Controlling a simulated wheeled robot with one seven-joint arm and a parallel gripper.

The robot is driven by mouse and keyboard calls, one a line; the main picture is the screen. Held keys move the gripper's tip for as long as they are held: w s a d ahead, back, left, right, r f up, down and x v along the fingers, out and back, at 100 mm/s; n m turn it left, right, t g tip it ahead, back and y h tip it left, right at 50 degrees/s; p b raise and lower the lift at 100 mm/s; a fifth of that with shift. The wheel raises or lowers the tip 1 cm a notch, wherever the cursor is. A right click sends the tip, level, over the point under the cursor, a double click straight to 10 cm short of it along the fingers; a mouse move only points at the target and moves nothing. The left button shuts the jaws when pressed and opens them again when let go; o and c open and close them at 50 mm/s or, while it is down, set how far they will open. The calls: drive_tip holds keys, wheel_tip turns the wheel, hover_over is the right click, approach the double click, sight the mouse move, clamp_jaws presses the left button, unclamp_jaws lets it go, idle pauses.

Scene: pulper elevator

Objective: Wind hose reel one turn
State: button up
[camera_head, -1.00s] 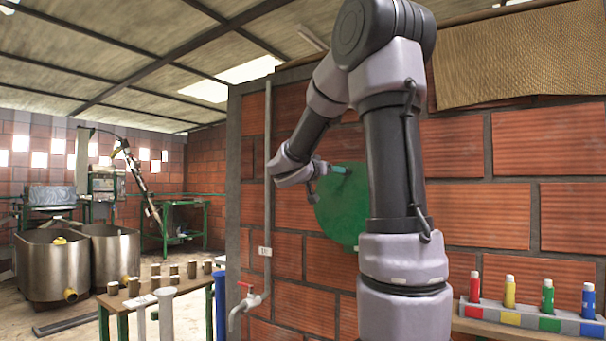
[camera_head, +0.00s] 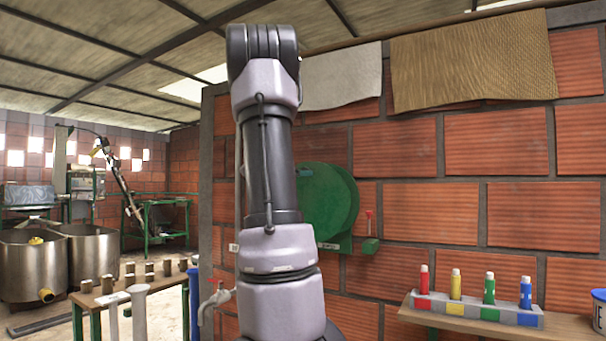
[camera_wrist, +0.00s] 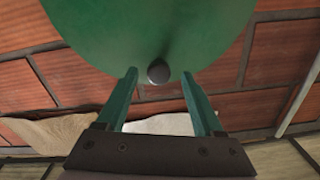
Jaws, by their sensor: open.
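The green hose reel (camera_head: 338,205) is mounted on the brick wall behind my arm, which hides its left part in the head view. In the wrist view the round green face of the reel (camera_wrist: 160,25) fills the top. A dark round crank knob (camera_wrist: 159,72) stands out near its edge. My gripper (camera_wrist: 158,76) is open, with its two green fingers on either side of the knob. Gaps show between the knob and both fingers; I cannot tell the depth. My arm hides most of the gripper in the head view.
A red-handled valve (camera_head: 370,225) sits right of the reel. A shelf (camera_head: 470,326) at right holds several coloured bottles in a rack (camera_head: 478,312). A tap (camera_head: 212,300) is left of my arm. Steel tanks (camera_head: 85,265) stand at far left.

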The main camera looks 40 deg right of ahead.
drive_tip(key=shift+x, duration=1.7)
clamp_jaws()
